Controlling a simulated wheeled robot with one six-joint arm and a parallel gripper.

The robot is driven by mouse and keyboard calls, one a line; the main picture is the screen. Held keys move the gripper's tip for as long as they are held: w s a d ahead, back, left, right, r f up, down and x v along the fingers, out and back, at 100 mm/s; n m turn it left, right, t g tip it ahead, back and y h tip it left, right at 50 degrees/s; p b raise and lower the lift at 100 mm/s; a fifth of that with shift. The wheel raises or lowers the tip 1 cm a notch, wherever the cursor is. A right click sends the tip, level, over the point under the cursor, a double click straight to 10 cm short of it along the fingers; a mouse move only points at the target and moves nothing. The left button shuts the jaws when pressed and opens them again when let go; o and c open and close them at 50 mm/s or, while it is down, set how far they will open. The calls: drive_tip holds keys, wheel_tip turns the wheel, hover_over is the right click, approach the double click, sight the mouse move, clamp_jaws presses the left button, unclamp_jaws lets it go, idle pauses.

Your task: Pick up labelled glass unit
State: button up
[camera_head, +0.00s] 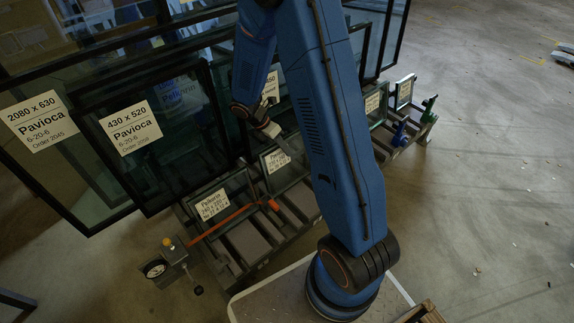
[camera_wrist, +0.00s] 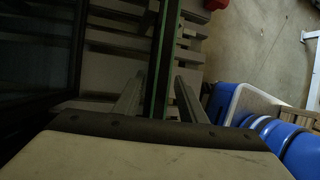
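Several dark-framed glass units with cream labels stand tilted on a low rack. My gripper (camera_head: 277,138) is just above the top edge of a small labelled glass unit (camera_head: 292,172), whose label reads Pavioca. In the wrist view, my gripper (camera_wrist: 158,98) has its two grey fingers apart, one on each side of a thin pane with a green edge (camera_wrist: 162,55). I see no clear contact between the fingers and the pane. Another small unit (camera_head: 227,190), labelled Pellonia or similar, stands to the lower left. My arm hides part of the row.
Large framed panes labelled 2080 x 630 (camera_head: 42,122) and 430 x 520 (camera_head: 131,128) stand at the left. The floor at right is mostly clear.

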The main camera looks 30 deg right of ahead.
sight(287, 164)
drive_tip(key=shift+x, duration=1)
drive_tip(key=shift+f, duration=0.25)
clamp_jaws()
drive_tip(key=shift+w, duration=0.15)
idle(1.1)
